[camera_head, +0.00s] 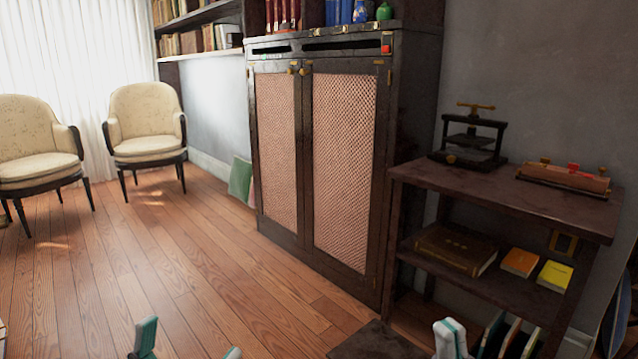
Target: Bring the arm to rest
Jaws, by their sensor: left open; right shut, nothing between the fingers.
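My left gripper (189,345) shows at the bottom edge, left of centre, with its two teal fingertips standing apart over the wooden floor. It is open and nothing shows between the tips. My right gripper (451,340) shows at the bottom edge, right of centre, as pale and teal fingertips close together. It is shut and empty, in front of the lower part of the side table (510,205). The rest of both arms is outside the view.
A dark cabinet (385,150) with mesh doors stands at the centre. Two cream chairs (145,115) (35,135) stand at the left. The floor (150,250) between is clear.

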